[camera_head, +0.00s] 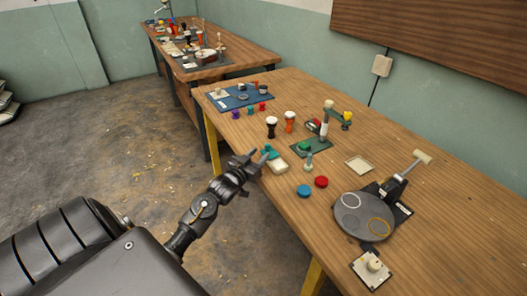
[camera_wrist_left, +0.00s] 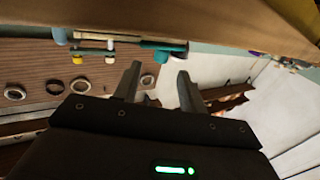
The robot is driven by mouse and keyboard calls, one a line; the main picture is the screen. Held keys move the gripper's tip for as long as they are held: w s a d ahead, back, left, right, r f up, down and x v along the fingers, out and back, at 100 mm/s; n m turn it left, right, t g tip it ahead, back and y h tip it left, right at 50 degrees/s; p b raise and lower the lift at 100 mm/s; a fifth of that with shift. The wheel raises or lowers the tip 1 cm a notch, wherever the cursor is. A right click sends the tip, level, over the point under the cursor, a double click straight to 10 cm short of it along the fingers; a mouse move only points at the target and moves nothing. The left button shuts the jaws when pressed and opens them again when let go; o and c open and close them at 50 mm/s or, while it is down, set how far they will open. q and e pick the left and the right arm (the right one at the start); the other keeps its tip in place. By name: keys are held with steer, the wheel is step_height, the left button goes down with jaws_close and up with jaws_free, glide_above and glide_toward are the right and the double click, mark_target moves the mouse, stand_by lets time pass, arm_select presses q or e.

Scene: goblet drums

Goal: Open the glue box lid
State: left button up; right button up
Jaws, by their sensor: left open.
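I cannot pick out the cream box for sure in that view. My right gripper is out of view.
A blue lid (camera_head: 304,191) and a red lid (camera_head: 321,182) lie right of the box. Behind stand two goblet drums (camera_head: 271,127) and a green-based stand (camera_head: 311,146). A grey round turntable (camera_head: 364,216) is at the right. A cream square tray (camera_head: 360,165) lies farther back.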

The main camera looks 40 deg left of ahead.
arm_select(q)
steer(key=s, duration=0.6)
steer(key=shift+s+d, duration=0.25)
steer(key=shift+d, duration=0.1)
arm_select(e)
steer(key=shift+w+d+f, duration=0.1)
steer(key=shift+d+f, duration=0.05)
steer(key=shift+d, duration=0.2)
